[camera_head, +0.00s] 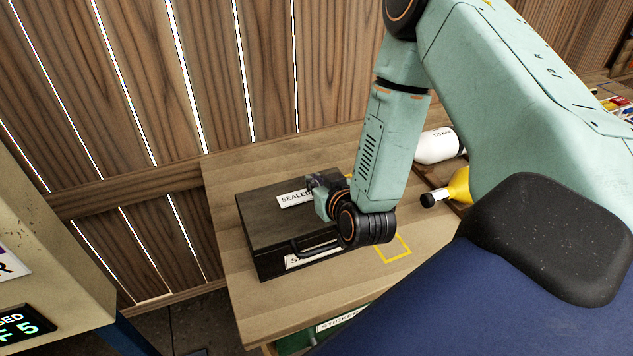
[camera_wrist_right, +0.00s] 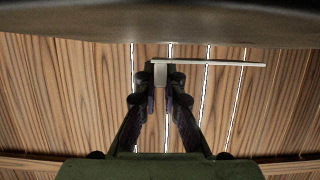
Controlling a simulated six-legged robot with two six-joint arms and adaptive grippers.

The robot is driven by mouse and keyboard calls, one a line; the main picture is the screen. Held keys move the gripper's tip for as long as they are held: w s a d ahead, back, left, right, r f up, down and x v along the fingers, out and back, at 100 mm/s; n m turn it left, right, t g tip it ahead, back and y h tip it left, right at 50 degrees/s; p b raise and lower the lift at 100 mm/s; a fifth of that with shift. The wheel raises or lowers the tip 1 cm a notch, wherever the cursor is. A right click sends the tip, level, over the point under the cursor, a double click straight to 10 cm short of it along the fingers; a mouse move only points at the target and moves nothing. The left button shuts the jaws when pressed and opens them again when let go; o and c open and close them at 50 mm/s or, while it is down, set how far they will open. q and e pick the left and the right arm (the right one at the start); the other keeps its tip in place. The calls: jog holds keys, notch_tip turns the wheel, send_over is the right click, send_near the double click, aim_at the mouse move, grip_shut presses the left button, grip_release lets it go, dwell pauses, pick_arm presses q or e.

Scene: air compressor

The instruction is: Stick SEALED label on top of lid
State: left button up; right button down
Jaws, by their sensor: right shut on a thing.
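A dark box with a closed lid (camera_head: 262,208) and a front handle sits on the wooden table. My right gripper (camera_head: 313,183) is over the lid's right rear part. It is shut on the edge of a white SEALED label (camera_head: 290,199), which lies roughly flat over the lid. In the right wrist view the label (camera_wrist_right: 215,63) shows edge-on as a thin white strip between the fingertips (camera_wrist_right: 160,76). I cannot tell whether the label touches the lid. My left gripper is not in view.
Another white label (camera_head: 312,256) is on the box's front. A yellow outline (camera_head: 392,250) marks the table (camera_head: 240,295) right of the box. A white bottle (camera_head: 436,147) and a yellow bottle (camera_head: 457,187) lie farther right. A plank wall (camera_head: 265,60) stands behind.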

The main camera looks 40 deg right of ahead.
jog(key=c, duration=1.4)
grip_release()
jog(key=shift+s, duration=0.4)
jog(key=v, duration=0.7)
jog(key=shift+w+a+r, duration=0.1)
jog(key=shift+w+r, duration=0.05)
jog(key=shift+w, duration=0.1)
